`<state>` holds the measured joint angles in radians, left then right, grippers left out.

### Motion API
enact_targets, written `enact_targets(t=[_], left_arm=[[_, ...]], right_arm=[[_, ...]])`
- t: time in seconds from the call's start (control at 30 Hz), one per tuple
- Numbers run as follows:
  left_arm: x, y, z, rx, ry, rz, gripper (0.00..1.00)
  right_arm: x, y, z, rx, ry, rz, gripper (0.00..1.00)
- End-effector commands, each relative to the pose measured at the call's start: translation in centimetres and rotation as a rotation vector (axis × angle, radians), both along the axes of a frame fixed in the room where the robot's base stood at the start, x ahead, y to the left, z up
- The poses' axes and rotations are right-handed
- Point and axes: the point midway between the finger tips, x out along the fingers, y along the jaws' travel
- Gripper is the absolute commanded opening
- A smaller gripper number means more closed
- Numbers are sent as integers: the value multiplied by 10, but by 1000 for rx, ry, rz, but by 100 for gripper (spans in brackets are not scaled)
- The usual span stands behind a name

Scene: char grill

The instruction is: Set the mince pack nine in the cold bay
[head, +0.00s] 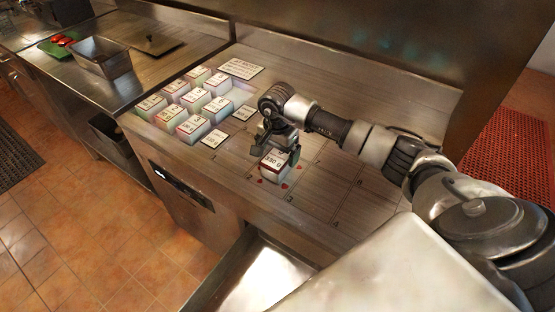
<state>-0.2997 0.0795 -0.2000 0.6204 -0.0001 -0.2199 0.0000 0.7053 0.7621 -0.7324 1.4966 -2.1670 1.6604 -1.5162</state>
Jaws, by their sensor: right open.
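A white pack (274,166) with a printed label on top stands on the steel counter below my right gripper; the label is too small to read for sure. Small red marks show on the counter around its base. My right gripper (275,153) is open, with its fingers at either side of the pack's top. I cannot tell whether they touch it. Several similar white packs (194,100) stand in a block to the left. Faint marked lines (315,185) divide the counter right of the pack. My left gripper is not in view.
A large printed card (240,68) and smaller cards (215,138) lie by the block. A metal bin (102,57) and a green tray (60,46) stand farther left. An open steel drawer (255,275) juts out at the front. The counter right of the pack is clear.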

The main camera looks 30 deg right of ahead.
Motion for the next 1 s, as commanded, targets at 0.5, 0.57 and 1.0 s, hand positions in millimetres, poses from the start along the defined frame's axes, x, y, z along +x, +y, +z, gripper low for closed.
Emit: enact_targets(t=[0.5,0.57,1.0], left_arm=[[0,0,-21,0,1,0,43],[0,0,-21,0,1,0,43],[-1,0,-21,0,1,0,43]], right_arm=[[0,0,84,0,-1,-1,96],[0,0,86,0,0,-1,96],[0,0,87,0,0,-1,96]])
